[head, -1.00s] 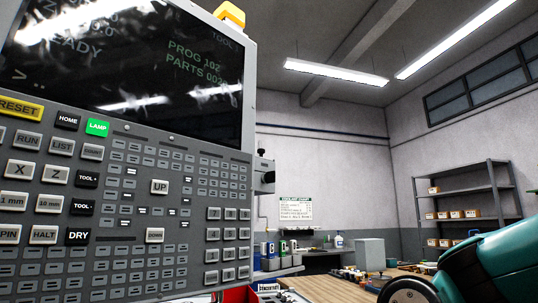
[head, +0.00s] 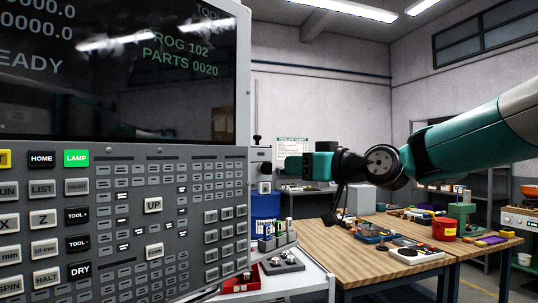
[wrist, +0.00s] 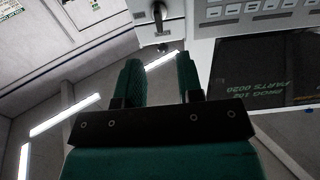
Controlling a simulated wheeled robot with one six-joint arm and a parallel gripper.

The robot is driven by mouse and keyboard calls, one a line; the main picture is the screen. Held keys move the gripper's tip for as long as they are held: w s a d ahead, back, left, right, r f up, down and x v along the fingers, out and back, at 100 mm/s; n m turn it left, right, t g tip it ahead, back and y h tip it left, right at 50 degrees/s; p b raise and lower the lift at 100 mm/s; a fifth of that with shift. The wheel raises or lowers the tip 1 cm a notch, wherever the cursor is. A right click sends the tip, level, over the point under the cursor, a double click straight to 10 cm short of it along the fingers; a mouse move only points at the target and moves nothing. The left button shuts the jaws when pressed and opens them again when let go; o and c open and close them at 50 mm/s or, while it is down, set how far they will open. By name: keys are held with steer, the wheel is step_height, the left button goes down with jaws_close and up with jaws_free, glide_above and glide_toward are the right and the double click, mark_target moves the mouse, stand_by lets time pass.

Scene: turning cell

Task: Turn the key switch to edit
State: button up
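The key switch shows in the wrist view as a dark key or lever (wrist: 159,16) on a pale box, ahead of my fingertips and roughly in line with the gap between them. In the head view, the small box (head: 259,154) on the right side of the control panel (head: 120,220) carries a dark knob. My gripper (head: 290,167), with teal fingers, is just right of that box. In the wrist view, my gripper (wrist: 159,62) is open and the gap is empty. I cannot read the switch's position or its labels.
A wooden table (head: 350,262) with several small items stands right of the panel. A red bin (head: 240,284) and a blue drum (head: 265,206) are below the side box. The panel's screen and keys lie close left of my gripper.

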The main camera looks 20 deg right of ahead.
mark_target(269, 164)
steer(key=p+x, duration=0.3)
steer(key=x, duration=0.6)
steer(key=c, duration=0.6)
